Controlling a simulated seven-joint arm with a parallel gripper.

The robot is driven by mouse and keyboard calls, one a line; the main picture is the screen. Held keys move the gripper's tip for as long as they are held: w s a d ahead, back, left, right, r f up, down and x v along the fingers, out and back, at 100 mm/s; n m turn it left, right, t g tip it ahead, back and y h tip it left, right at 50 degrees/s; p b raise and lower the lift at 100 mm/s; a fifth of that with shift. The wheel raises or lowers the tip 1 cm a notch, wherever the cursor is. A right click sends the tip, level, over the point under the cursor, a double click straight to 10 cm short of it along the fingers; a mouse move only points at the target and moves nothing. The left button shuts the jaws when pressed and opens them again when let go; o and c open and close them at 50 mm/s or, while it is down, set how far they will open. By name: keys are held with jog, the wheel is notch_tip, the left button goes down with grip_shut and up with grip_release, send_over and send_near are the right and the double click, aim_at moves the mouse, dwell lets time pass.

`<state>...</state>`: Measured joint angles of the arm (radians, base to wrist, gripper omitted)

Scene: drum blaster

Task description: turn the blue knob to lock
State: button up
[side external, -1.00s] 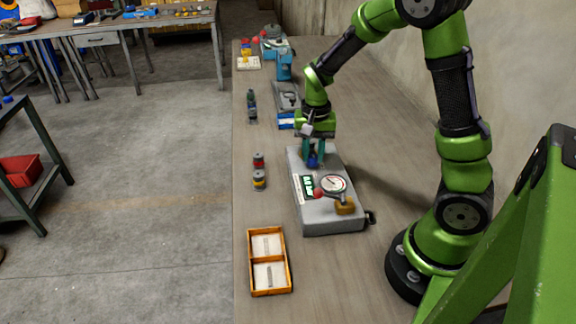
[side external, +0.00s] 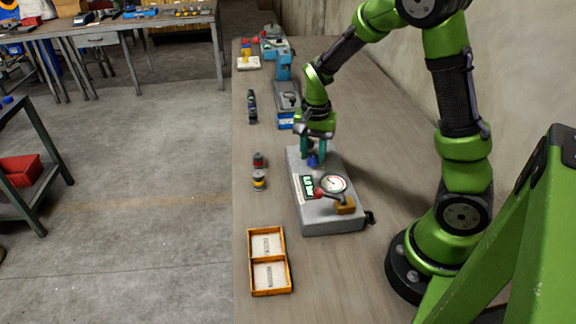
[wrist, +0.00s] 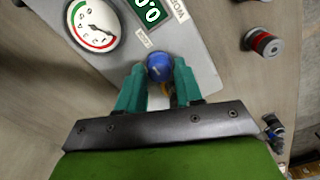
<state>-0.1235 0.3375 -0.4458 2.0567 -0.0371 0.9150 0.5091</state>
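The blue knob (side external: 312,161) sits on the far end of a grey box (side external: 333,219) with a dial and a green display. In the wrist view the knob (wrist: 160,66) shows as a round blue cap just beyond my fingertips. My gripper (side external: 313,156) points down over it, with its two teal fingers apart. In the wrist view the gripper (wrist: 159,76) has a clear gap between the fingers, one on each side of the knob's near edge. I cannot tell whether either finger touches the knob.
The box also carries a round gauge (side external: 333,184), a red-tipped lever (side external: 319,193) and a yellow-brown block (side external: 345,206). An orange-framed tray (side external: 252,277) lies at the front left. Blue equipment (side external: 285,95) stands farther back.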

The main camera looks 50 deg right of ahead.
aim_at(312, 155)
jog(key=shift+r, duration=0.1)
notch_tip(312, 155, up, 17)
jog(key=shift+f, duration=0.2)
dwell(0.5)
jog(key=s+a+n+t+y, duration=0.2)
jog(key=s+a+n+t, duration=0.5)
jog(key=s+a+n, duration=0.2)
jog(key=s+a, duration=0.2)
jog(key=a, duration=0.1)
jog(key=shift+a+r+n, duration=0.3)
jog(key=shift+a+n, duration=0.05)
jog(key=shift+n, duration=0.05)
